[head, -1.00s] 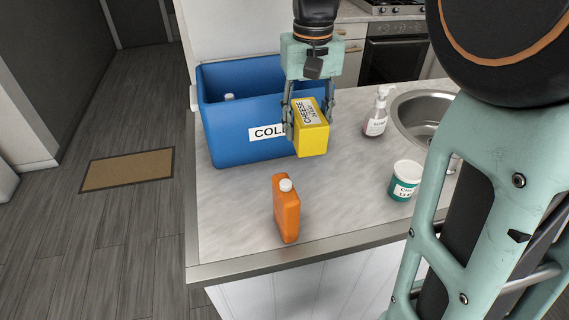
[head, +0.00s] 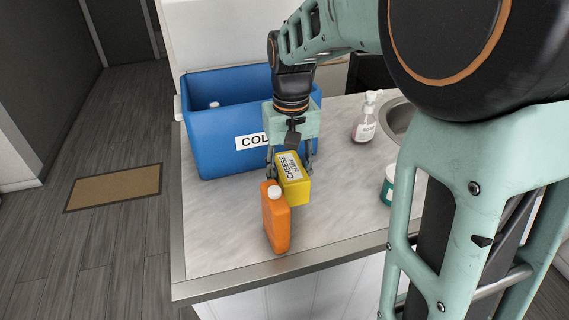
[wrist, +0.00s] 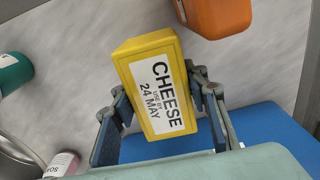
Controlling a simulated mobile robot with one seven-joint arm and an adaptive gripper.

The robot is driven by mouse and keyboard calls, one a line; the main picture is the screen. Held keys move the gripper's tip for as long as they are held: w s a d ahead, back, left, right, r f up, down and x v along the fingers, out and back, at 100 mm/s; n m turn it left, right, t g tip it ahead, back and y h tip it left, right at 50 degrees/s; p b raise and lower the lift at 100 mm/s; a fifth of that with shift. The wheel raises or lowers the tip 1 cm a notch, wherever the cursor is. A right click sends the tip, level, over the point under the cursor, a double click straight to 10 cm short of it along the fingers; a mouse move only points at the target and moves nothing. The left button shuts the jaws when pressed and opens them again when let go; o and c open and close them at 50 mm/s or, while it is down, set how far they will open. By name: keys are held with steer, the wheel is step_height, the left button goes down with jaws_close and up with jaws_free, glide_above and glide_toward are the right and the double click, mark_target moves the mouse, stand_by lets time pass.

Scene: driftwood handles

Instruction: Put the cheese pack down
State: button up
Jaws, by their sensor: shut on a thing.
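The yellow cheese pack (head: 295,191) with a white label is in my gripper (head: 290,174), in front of the blue bin. My gripper is shut on it, with one finger on each side. In the wrist view the pack (wrist: 158,85) is tilted between the fingers, its label reading "CHEESE USE BY 24 MAY". I cannot tell whether its underside touches the counter (head: 345,222).
An orange bottle (head: 276,222) with a white cap stands just left and in front of the pack, very close to it. The blue bin (head: 205,135) is behind. A soap bottle (head: 364,122) and a partly hidden green-and-white tub (head: 387,186) stand to the right.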

steer(key=shift+f, duration=2.15)
steer(key=shift+f, duration=0.15)
steer(key=o, duration=1.3)
